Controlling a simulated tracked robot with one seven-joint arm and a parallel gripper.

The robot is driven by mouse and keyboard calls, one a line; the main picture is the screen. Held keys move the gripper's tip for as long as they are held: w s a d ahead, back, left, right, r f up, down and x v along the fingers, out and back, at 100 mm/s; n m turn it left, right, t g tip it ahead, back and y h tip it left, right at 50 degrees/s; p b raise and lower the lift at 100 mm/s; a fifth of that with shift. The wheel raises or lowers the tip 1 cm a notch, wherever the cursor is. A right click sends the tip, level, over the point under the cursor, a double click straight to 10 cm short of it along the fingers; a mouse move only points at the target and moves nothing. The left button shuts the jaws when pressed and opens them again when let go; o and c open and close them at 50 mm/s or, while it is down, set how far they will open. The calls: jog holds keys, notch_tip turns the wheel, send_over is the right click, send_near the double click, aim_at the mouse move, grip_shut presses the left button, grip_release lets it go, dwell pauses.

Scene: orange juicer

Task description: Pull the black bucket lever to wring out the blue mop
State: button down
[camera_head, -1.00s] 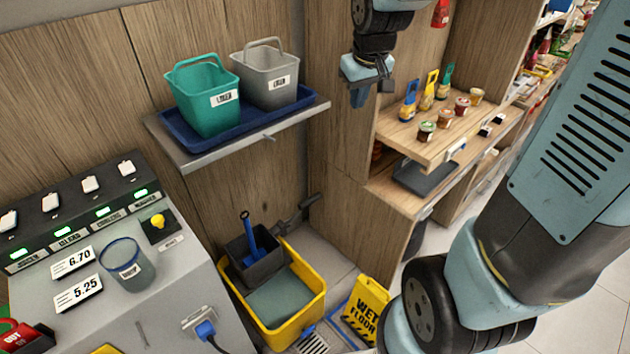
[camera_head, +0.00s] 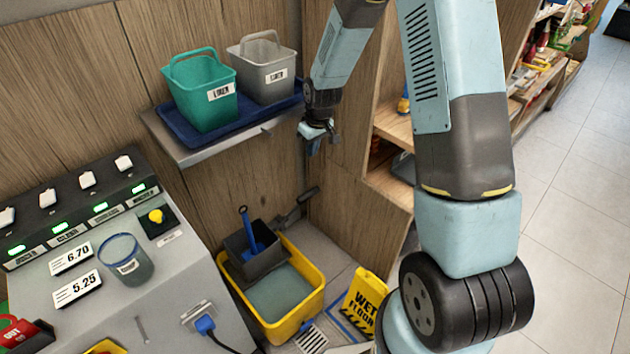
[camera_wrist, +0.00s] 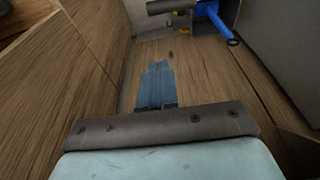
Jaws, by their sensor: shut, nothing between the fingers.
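The yellow mop bucket (camera_head: 316,293) stands on the floor with a dark wringer (camera_head: 262,263) on its back left part. The blue mop (camera_head: 249,232) sticks up out of the wringer. The black bucket lever (camera_head: 306,196) slants up to the right behind the bucket. My gripper (camera_head: 314,148) is shut and empty, above the lever and apart from it. In the wrist view my shut fingers (camera_wrist: 157,85) point toward a dark bar (camera_wrist: 172,6), likely the lever grip, at the top edge. The blue mop (camera_wrist: 217,22) shows to its right.
A shelf (camera_head: 192,155) left of my gripper holds a blue tray with a green bucket (camera_head: 205,105) and a grey bucket (camera_head: 262,78). A wooden cabinet (camera_head: 345,215) stands close on the right. A yellow wet floor sign (camera_head: 362,303) and a grey counter (camera_head: 175,270) flank the bucket.

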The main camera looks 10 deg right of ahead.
jog(key=shift+f, duration=0.3)
jog(key=shift+a+f, duration=0.1)
notch_tip(320, 180, down, 13)
jog(key=shift+r, duration=0.1)
jog(key=shift+s, duration=0.1)
dwell(0.6)
